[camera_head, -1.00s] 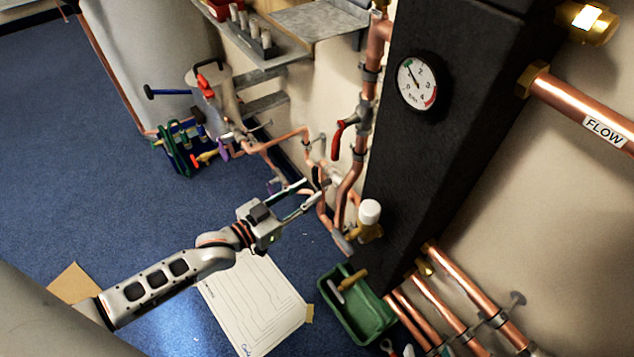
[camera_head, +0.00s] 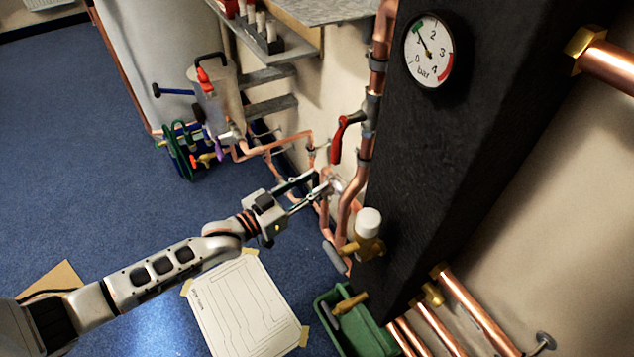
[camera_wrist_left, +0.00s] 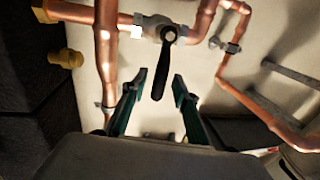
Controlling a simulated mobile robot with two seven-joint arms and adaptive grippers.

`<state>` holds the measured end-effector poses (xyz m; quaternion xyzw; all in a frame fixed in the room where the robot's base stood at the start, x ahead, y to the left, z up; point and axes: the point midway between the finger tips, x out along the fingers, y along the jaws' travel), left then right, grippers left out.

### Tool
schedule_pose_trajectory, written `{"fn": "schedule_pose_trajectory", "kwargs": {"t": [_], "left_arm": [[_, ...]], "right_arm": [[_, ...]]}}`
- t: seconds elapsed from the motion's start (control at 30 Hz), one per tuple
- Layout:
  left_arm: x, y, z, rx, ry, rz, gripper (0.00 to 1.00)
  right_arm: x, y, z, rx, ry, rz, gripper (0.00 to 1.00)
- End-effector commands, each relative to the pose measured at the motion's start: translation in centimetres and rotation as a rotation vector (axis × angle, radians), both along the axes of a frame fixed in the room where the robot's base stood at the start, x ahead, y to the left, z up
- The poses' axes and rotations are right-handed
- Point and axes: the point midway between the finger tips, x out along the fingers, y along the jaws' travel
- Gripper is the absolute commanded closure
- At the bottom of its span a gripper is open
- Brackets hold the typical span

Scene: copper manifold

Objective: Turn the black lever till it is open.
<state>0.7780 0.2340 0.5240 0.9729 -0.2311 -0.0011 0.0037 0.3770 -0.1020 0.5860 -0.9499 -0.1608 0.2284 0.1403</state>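The black lever (camera_wrist_left: 160,75) shows in the left wrist view. It hangs from a valve (camera_wrist_left: 168,33) on a horizontal copper pipe, and its free end lies between my left fingers. My left gripper (camera_wrist_left: 160,85) is open, with one dark green finger on each side of the lever. Visible gaps separate both fingers from it. In the head view my left gripper (camera_head: 321,182) reaches from the left to the copper pipes near the wall. The lever is too small and covered to make out clearly there. My right gripper is not in view.
A red lever (camera_head: 340,138) sits on the vertical pipe above my gripper. A black column with a gauge (camera_head: 428,51) stands to the right. A white-capped valve (camera_head: 368,222) and a green bin (camera_head: 368,337) are below. Blue floor (camera_head: 90,200) is clear at left.

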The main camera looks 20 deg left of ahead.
Motion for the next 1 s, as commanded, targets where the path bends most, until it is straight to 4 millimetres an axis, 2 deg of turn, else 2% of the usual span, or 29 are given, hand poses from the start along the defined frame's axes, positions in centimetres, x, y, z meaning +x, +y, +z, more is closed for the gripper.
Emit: {"fn": "schedule_pose_trajectory", "kwargs": {"t": [0.2,0.47,0.6,1.0], "left_arm": [[1.16,-0.65,-0.10,0.000,0.001,0.000,0.71],[1.27,-0.67,0.05,0.000,0.000,0.000,0.71],[1.25,-0.67,0.04,0.001,0.000,0.000,1.00],[1.33,-1.10,0.19,-0.017,0.012,-0.001,1.00]], "right_arm": [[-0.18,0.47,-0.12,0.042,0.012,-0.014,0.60],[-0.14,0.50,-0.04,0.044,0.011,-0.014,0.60],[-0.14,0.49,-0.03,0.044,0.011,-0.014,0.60],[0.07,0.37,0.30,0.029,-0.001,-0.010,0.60]]}}
